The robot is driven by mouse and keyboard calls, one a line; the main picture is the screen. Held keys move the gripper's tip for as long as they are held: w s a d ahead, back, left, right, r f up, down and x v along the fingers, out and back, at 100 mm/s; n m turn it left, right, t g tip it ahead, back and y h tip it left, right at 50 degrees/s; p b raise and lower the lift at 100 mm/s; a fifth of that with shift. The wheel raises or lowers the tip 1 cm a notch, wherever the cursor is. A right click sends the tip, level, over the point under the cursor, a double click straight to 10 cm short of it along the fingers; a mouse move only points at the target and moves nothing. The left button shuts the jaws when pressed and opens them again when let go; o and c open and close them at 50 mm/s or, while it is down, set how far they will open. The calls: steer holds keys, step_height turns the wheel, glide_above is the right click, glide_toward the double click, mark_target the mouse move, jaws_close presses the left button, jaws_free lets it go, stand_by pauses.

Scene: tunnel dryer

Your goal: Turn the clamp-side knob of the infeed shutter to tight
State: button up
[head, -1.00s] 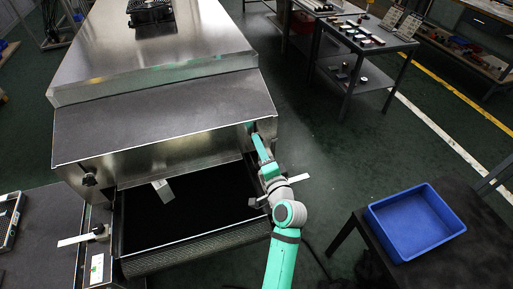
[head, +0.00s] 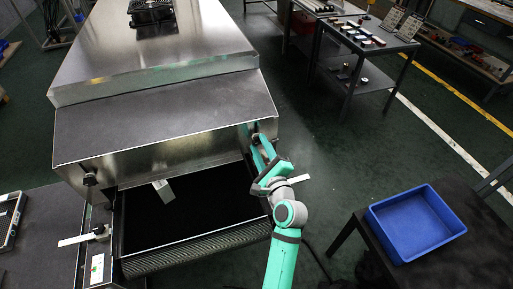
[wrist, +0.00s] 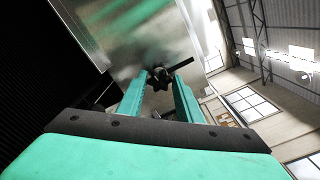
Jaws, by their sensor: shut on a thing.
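The infeed shutter is the metal hood front (head: 165,155) of the dryer. A dark lobed knob (wrist: 158,76) sits on it, between the tips of my teal fingers in the wrist view. My gripper (wrist: 156,84) is shut on this knob. In the head view my gripper (head: 256,141) is at the right end of the shutter, where the knob is mostly hidden. Another dark knob (head: 89,180) is at the shutter's left end, away from my gripper. I cannot tell from any marking which is the clamp side. A dark bar (wrist: 181,65) sticks out beside the held knob.
The dark infeed opening (head: 185,208) lies below the shutter, with a pale strip (head: 162,190) at its top edge. A blue bin (head: 415,222) stands on a dark table at the right. A parts table (head: 365,45) stands behind; open floor lies between.

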steer(key=shift+a+f+m, duration=0.15)
steer(key=shift+m, duration=0.65)
steer(key=o, duration=1)
steer(key=shift+o, duration=0.2)
steer(key=v, duration=1.1)
